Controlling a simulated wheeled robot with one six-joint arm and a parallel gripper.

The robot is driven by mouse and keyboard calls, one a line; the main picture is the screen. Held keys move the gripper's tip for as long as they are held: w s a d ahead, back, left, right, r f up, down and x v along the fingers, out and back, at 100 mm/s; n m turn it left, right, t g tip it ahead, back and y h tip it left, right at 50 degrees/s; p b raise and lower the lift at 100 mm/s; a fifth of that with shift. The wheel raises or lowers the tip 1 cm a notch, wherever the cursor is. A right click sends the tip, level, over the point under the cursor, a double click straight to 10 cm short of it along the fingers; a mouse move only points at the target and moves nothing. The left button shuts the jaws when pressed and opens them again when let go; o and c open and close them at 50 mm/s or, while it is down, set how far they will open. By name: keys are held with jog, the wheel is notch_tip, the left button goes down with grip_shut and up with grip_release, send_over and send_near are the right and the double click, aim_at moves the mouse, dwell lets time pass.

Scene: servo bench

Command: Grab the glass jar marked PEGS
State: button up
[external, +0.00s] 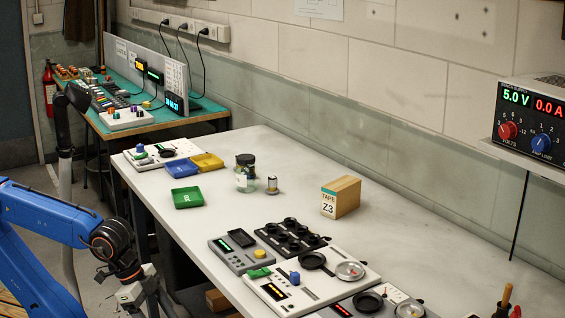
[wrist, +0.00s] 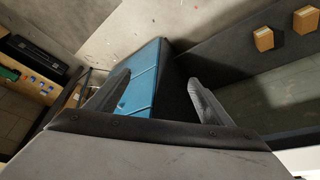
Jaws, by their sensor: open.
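A glass jar (external: 245,174) with a dark lid stands upright on the white bench in the external view, toward its far left part. Its contents look greenish, and I cannot read a label on it. My gripper (wrist: 159,77) is open in the wrist view, with nothing held between its fingers. In the external view my arm's end is low at the left, off the bench's near side and well apart from the jar. The jar is not in the wrist view.
A small metal-topped container (external: 272,185) stands just right of the jar. Green (external: 188,198), blue (external: 183,169) and yellow (external: 207,162) trays lie left of it. A wooden TAPE Z3 block (external: 341,197) stands to the right. Panels with knobs line the near edge.

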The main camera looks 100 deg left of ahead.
notch_tip(320, 180, up, 28)
jog(key=w+a+r+n+g, duration=0.2)
jog(key=w+a+r+n, duration=0.4)
jog(key=w+a, duration=0.4)
jog(key=w+a+n, duration=0.5)
jog(key=a, duration=0.6)
jog(key=n+g+h, duration=0.2)
jog(key=n, duration=1.1)
send_near(245, 174)
jog(key=shift+s+a+f, duration=0.1)
jog(key=shift+a+f, duration=0.2)
jog(key=shift+f, duration=0.3)
jog(key=shift+s+a+f, duration=0.1)
jog(key=shift+a+f, duration=0.2)
jog(key=shift+f, duration=0.25)
jog(key=shift+s+a+f, duration=0.1)
jog(key=shift+a+f, duration=0.25)
jog(key=shift+f, duration=0.25)
jog(key=shift+w+d+f, duration=0.1)
jog(key=shift+d+f, duration=0.05)
jog(key=shift+f, duration=1.05)
jog(key=shift+w+d+f, duration=0.15)
jog(key=shift+d+f, duration=0.05)
jog(key=shift+f, duration=1.05)
jog(key=shift+w+d+f, duration=0.1)
jog(key=shift+d+f, duration=0.05)
jog(key=shift+f, duration=1.05)
jog(key=c, duration=1.2)
